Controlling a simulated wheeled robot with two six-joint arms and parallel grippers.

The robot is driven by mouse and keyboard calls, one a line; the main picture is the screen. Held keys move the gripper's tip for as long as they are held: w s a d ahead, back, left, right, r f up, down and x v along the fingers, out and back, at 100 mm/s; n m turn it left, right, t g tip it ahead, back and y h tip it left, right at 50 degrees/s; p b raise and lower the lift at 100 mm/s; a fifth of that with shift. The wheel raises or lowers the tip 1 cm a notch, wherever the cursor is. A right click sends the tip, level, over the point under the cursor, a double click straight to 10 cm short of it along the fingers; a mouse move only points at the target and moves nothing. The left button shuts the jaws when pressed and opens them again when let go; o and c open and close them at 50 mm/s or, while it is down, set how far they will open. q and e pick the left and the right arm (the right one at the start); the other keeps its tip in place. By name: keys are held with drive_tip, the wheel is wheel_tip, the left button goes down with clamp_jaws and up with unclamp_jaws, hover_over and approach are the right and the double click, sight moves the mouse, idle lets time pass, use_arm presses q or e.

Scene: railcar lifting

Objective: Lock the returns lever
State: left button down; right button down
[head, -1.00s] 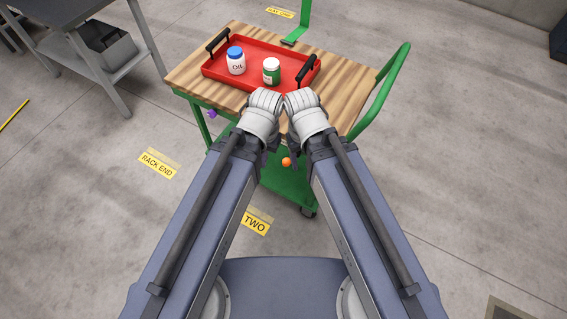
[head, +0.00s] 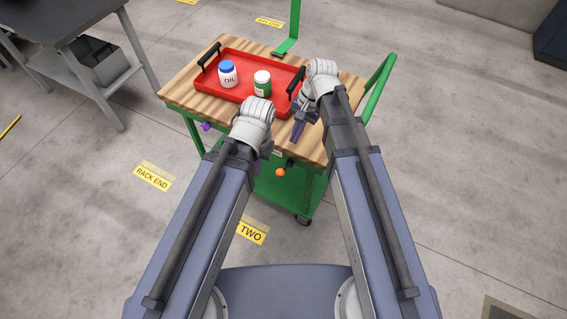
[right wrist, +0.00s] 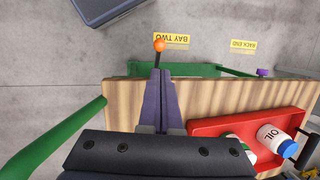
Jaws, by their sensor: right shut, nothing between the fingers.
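An orange ball knob (head: 280,172) shows at the near side of a green cart, below its wooden top. The right wrist view shows it on a dark stem (right wrist: 159,44), just past my fingertips. A purple knob (head: 206,126) sits on the cart's left side, also in the right wrist view (right wrist: 263,71). I cannot tell which is the returns lever. My right gripper (head: 297,134) is shut and empty over the near edge of the wooden top; its closed fingers show in the right wrist view (right wrist: 158,76). My left gripper (head: 264,152) is by the near edge, mostly hidden by its wrist.
A green push handle (head: 378,88) rises at right. A grey bench (head: 62,36) stands at left. Open floor surrounds the cart.

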sight(281, 170)
drive_tip(key=shift+f, duration=0.1)
drive_tip(key=b+x, duration=1.3)
drive_tip(key=shift+f, duration=0.3)
drive_tip(key=shift+s+a, duration=0.1)
